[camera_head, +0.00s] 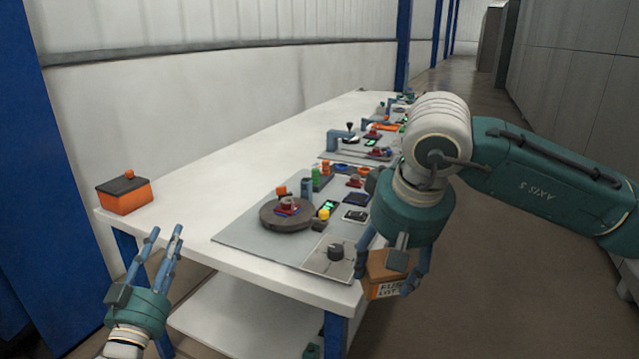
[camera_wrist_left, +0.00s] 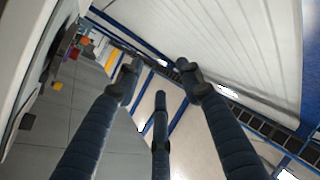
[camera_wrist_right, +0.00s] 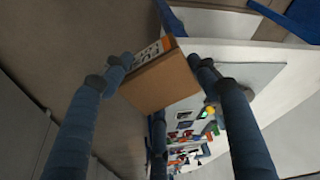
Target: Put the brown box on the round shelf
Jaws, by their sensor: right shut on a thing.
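The brown box (camera_head: 376,289), with black lettering on a pale label, is held by my right gripper (camera_head: 386,277) just off the table's near right corner. The right wrist view shows the box (camera_wrist_right: 163,84) between the fingers. A dark round disc (camera_head: 270,222) lies on the grey mat of the table, to the left of the box, with small red and blue items on it; it may be the round shelf. My left gripper (camera_head: 164,234) is open and empty, in front of the table's left end. Its fingers are spread with nothing between them in the left wrist view (camera_wrist_left: 158,85).
A long white table (camera_head: 190,212) runs away from me, its left part bare. An orange box with a dark lid (camera_head: 125,195) stands at its far left. A plate with a dark knob (camera_head: 328,262) and a yellow button (camera_head: 323,214) sit near the disc. A lower shelf (camera_head: 245,318) is below.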

